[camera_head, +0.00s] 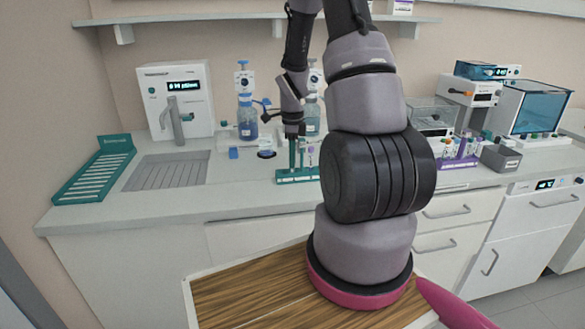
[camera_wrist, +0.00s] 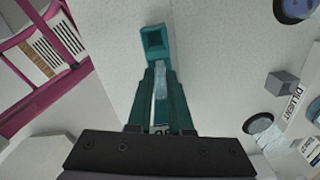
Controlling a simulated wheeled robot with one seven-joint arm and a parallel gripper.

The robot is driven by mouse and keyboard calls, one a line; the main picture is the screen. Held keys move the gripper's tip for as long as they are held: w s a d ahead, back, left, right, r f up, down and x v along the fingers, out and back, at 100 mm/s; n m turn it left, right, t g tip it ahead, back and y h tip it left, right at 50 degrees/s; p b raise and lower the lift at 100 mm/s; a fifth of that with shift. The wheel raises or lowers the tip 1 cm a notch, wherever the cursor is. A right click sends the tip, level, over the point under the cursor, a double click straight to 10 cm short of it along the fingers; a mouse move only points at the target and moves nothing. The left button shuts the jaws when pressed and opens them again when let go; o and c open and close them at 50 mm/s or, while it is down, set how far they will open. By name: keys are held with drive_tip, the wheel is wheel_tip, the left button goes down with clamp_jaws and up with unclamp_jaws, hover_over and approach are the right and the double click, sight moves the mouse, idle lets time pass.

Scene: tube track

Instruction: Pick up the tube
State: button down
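A teal tube rack (camera_head: 297,176) stands on the counter, left of my arm in the head view. Its end (camera_wrist: 154,42) shows beyond the fingertips in the wrist view. My gripper (camera_head: 297,164) points straight down over the rack, its two green fingers close together. In the wrist view a clear tube (camera_wrist: 160,82) lies in the narrow gap between the fingers of my gripper (camera_wrist: 161,72). The fingers hide much of the tube and rack. I cannot tell whether they press on the tube.
Blue-topped bottles (camera_head: 247,120) stand behind the rack. A sink (camera_head: 166,171) and teal drying rack (camera_head: 97,176) are at left. A purple rack (camera_head: 459,161) with several tubes and a grey box (camera_head: 501,158) are at right. The counter just left of the rack is mostly clear.

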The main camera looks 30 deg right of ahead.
idle(0.3)
wheel_tip(320, 180, up, 18)
idle(0.7)
idle(1.2)
